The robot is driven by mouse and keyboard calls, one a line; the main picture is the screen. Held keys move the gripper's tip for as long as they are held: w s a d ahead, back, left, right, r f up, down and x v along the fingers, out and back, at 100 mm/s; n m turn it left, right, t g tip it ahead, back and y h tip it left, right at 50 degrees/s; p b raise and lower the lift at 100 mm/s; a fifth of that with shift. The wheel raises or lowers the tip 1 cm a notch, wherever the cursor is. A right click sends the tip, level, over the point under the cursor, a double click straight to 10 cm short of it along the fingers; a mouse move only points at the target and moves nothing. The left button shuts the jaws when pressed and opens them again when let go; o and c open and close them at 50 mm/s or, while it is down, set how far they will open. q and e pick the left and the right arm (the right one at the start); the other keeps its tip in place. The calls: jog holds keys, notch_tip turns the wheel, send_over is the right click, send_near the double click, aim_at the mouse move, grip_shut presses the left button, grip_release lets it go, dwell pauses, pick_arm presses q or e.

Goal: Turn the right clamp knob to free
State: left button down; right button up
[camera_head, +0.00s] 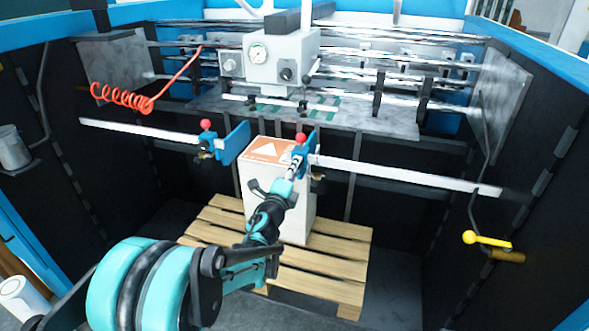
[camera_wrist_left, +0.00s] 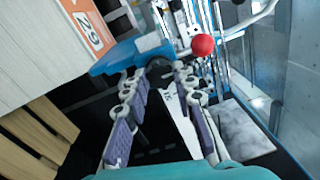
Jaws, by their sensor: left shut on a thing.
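The right clamp (camera_head: 312,137) is blue with a red ball on top and sits on the right-hand pale rail. My left gripper (camera_head: 297,166) reaches it from the front, just below the red ball. In the left wrist view, the gripper (camera_wrist_left: 160,78) has its fingertips shut on a dark round knob (camera_wrist_left: 159,68) under the blue clamp body (camera_wrist_left: 118,56). The red ball (camera_wrist_left: 203,44) stands to the right of the fingertips. The knob is mostly hidden by my gripper in the head view, and its turn angle cannot be told. My right gripper is not in view.
The left clamp (camera_head: 236,143) sits across a gap. A white box (camera_head: 301,215) with an orange label stands on a wooden pallet (camera_head: 345,262) beneath my arm. Metal rollers and a gauge unit (camera_head: 285,55) lie behind. A yellow-handled crank (camera_head: 486,239) is at right.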

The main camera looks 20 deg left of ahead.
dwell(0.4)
pick_arm(q)
jog(key=c, duration=1.2)
grip_release()
jog(key=s, duration=1.2)
jog(key=shift+a+f, duration=0.2)
jog(key=shift+f, duration=0.2)
